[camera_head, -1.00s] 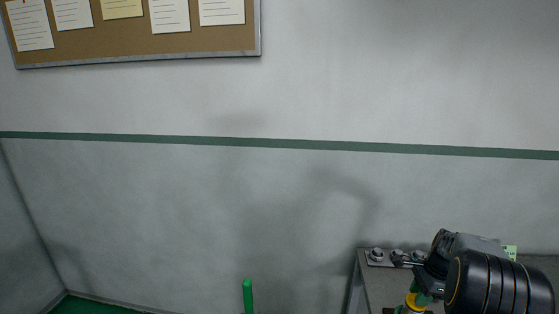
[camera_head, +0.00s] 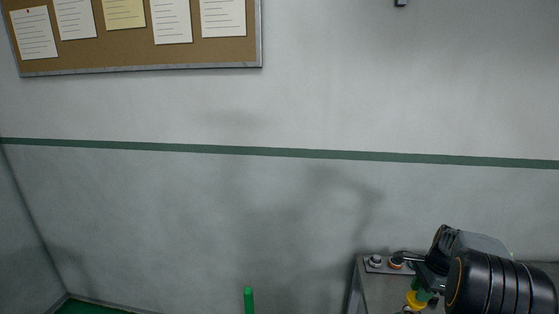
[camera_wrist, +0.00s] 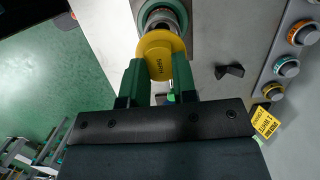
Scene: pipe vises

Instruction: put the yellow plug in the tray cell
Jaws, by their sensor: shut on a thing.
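The yellow plug (camera_wrist: 160,46), a round disc with dark lettering, sits between the green fingers of my gripper (camera_wrist: 158,75) in the wrist view. My gripper is shut on it. Just beyond the plug is a green ring with a metal pipe end (camera_wrist: 163,14); I cannot tell whether the plug touches it. In the head view the yellow plug (camera_head: 415,301) shows below my gripper (camera_head: 424,296), over the grey bench at the lower right. No tray cell can be made out in either view.
A panel with several ringed knobs (camera_wrist: 287,67) lies at the right in the wrist view, with a yellow tag (camera_wrist: 266,122) beside it. A small black part (camera_wrist: 229,70) lies on the grey bench top (camera_wrist: 215,50). A green post (camera_head: 248,301) stands left of the bench.

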